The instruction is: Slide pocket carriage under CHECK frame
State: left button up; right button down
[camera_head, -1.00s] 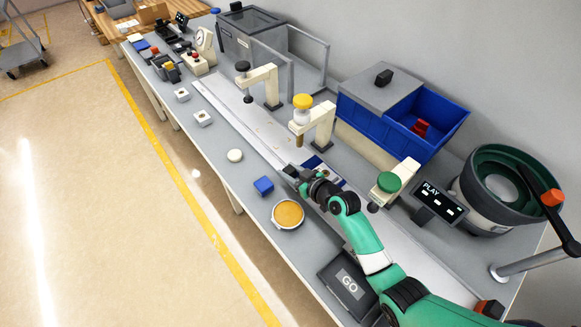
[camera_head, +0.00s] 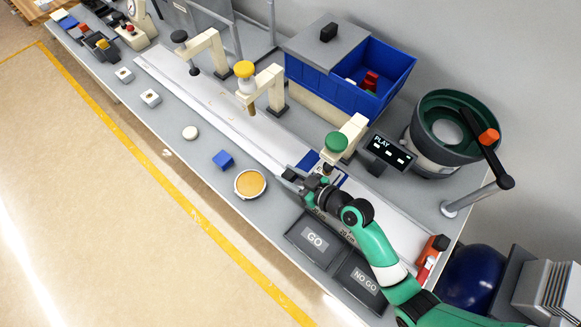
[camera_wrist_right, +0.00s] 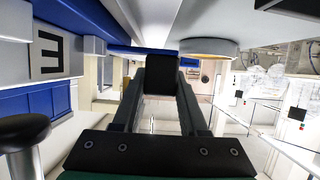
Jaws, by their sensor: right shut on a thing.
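The pocket carriage (camera_head: 308,162), blue with a pale middle, sits on the pale track (camera_head: 262,143). My right gripper (camera_head: 297,178) is shut on its dark handle at the front side; the right wrist view shows a dark block (camera_wrist_right: 161,75) between the fingers. The cream frame with the green knob (camera_head: 337,142) stands at the carriage's back right, its arm reaching over the track. I cannot read CHECK on any frame, nor tell whether the carriage is centred under the green knob. A dark rounded part (camera_wrist_right: 25,132) shows lower left in the right wrist view. My left gripper is out of view.
Frames with a yellow knob (camera_head: 244,69) and a dark knob (camera_head: 179,36) stand farther left along the track. A display (camera_head: 391,151) stands behind.

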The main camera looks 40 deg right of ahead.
jog(key=shift+c, duration=2.2)
grip_release()
jog(key=p+v, duration=0.2)
jog(key=v, duration=0.8)
jog(key=shift+s+d, duration=0.1)
jog(key=shift+s, duration=0.1)
jog(key=shift+s+d+r, duration=0.1)
jog(key=shift+s+r, duration=0.15)
jog(key=shift+s, duration=0.3)
